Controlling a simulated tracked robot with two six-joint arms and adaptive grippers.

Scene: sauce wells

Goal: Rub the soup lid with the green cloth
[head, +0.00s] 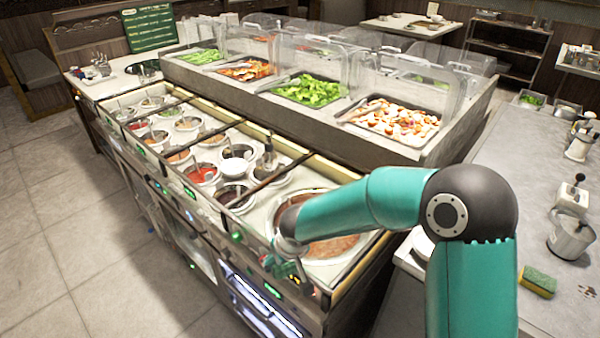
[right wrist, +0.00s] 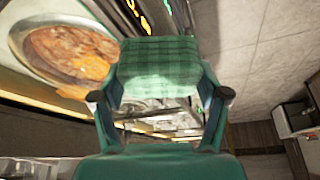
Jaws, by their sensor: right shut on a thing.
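The green checked cloth (right wrist: 160,62) is held between the two fingers of my right gripper (right wrist: 160,97) in the right wrist view. In the head view my right gripper (head: 288,262) is at the front edge of the counter, just left of the round soup well, with little of the cloth showing. The soup well (head: 335,247) has a pale rim and a brown-orange surface; it is also at upper left in the right wrist view (right wrist: 70,52), beside the cloth. I cannot tell whether a clear lid covers it. My left gripper is not in view.
Several small sauce wells (head: 203,173) line the counter behind the soup well. Clear guards stand over food trays (head: 308,90) further back. A yellow-green sponge (head: 538,281) lies on the right-hand table. Open floor (head: 80,230) is at the left.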

